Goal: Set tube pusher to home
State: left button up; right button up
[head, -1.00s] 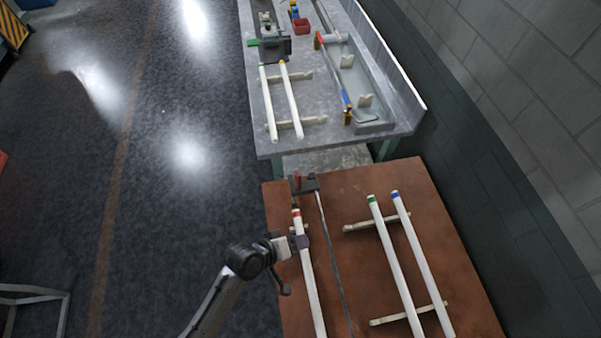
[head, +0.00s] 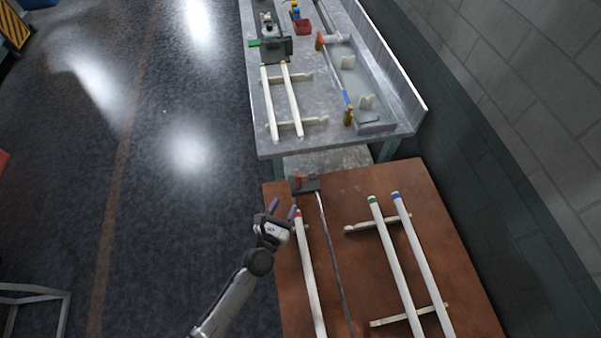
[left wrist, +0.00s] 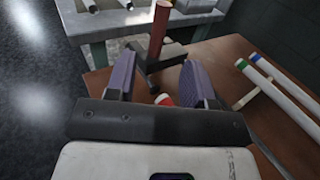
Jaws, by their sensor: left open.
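The tube pusher appears to be the dark block with a reddish upright handle (head: 299,180) at the far end of a thin rail (head: 331,255) on the brown table. In the left wrist view the handle (left wrist: 159,32) stands upright ahead, between the lines of the fingers. A red-ended white tube (head: 307,265) lies along the table left of the rail; its red end (left wrist: 164,100) shows low between the fingers. My left gripper (head: 283,208) is open, short of the handle and by the tube's red end, with nothing visible between its fingers. My right gripper is not in view.
Green-ended (head: 391,250) and blue-ended (head: 422,262) white tubes lie on supports at the right of the brown table (head: 460,220). Open floor lies left.

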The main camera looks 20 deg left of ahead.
aim_at(297, 181)
pick_arm(q)
jog(key=w, duration=1.2)
jog(key=shift+w+d+r, duration=0.1)
jog(key=shift+w+d, duration=0.05)
jog(key=shift+w, duration=0.25)
grip_shut()
